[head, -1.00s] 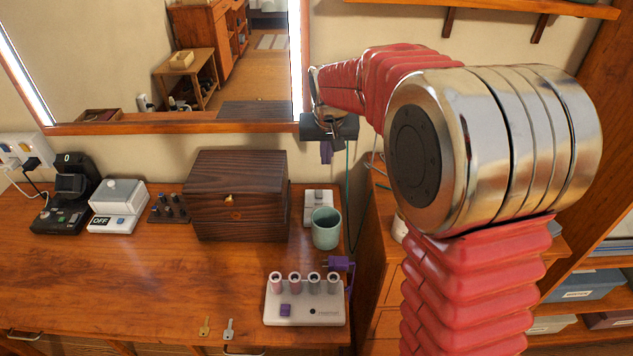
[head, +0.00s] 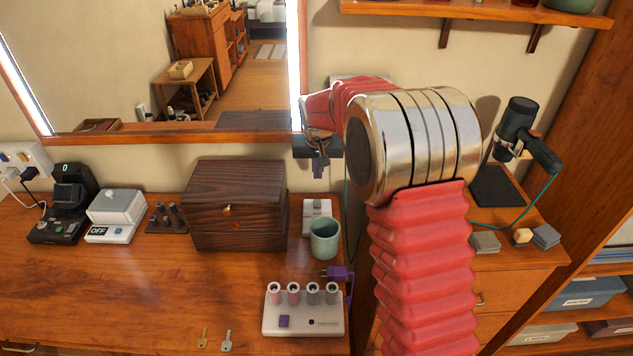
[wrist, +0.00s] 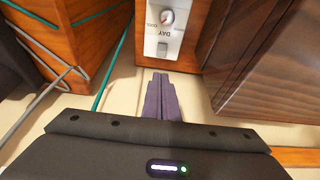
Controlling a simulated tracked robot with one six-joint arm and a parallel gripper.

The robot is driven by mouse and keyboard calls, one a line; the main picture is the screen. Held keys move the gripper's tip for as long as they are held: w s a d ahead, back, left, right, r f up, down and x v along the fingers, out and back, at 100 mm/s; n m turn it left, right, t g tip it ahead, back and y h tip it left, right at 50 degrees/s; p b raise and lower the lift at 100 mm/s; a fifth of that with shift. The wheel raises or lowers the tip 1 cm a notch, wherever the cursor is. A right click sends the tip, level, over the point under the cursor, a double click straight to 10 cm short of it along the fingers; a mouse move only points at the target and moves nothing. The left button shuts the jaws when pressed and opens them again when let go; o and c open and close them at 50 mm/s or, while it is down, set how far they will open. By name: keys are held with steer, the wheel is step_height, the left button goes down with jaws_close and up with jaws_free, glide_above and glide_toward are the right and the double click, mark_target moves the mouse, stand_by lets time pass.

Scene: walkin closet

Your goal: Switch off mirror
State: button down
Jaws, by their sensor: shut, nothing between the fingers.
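The wall mirror (head: 110,60) stands behind the dresser, with bright white light strips along its left and right edges. A small white control unit (head: 318,206) lies on the dresser between the dark wooden box and the green cup. My gripper (head: 320,171) is by the mirror's lower right corner, above and behind the control unit. In the wrist view my gripper's purple fingers (wrist: 160,80) are shut and empty, pointing towards the unit without visibly touching it.
The wooden box (head: 238,207) stands close left of the unit. The green cup (head: 324,240) stands in front of it. A white curler base (head: 303,318) is nearer. A hair dryer (head: 524,128) stands at right. A green cord (wrist: 113,55) runs near my gripper.

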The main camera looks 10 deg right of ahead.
glide_above(318, 203)
step_height(318, 203, down, 11)
steer(key=shift+f, duration=1.05)
steer(key=shift+s, duration=0.1)
steer(key=shift+s+a, duration=0.15)
steer(key=shift+s, duration=0.55)
steer(key=shift+r, duration=0.5)
steer(key=d+v, duration=0.1)
steer(key=v, duration=1.2)
steer(key=shift+w+a, duration=0.3)
steer(key=shift+a, duration=0.15)
steer(key=shift+w+d, duration=0.1)
steer(key=shift+d, duration=0.15)
